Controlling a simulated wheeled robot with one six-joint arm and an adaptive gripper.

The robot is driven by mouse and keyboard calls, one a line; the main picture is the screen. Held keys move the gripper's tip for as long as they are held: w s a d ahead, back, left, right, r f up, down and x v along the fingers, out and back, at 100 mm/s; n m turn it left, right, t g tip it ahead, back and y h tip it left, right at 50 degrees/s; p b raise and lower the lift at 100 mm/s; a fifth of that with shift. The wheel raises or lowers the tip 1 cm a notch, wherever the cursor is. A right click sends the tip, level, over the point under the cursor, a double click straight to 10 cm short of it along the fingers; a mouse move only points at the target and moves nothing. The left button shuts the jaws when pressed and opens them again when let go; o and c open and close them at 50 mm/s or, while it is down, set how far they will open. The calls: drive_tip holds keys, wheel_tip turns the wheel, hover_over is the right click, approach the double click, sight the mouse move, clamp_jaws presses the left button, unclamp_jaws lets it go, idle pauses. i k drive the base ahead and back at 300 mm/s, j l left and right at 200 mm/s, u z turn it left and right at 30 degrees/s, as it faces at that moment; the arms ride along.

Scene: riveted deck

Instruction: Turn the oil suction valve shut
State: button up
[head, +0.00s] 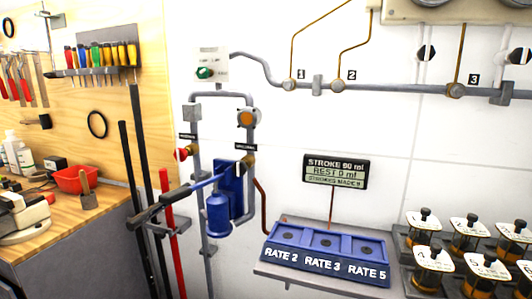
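Which fitting is the oil suction valve I cannot tell, since the small black labels by the pump are too blurred to read. A red knob (182,154) sticks out from the left grey pipe, below one label (187,136). A brass fitting (249,160) sits on the right pipe, below another label (245,147). A round orange-faced fitting (247,118) is higher on that pipe. A blue hand pump (218,212) hangs between the pipes, its long lever (160,205) reaching out to the lower left. My gripper is not in view.
A green knob (205,72) is on a white wall plate. A display (336,171) reads "STROKE 90 ml". Blue rate blocks (325,255) sit on a shelf, with several labelled bottles (471,230) to the right. A workbench (75,225) and upright bars (168,225) are at left.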

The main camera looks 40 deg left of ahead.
sight(181, 155)
drive_tip(key=u, duration=1.3)
drive_tip(key=j+u, duration=0.35)
drive_tip(key=i+j+u, duration=0.1)
drive_tip(key=u, duration=0.3)
drive_tip(key=i+j+u, duration=0.1)
drive_tip(key=u, duration=0.25)
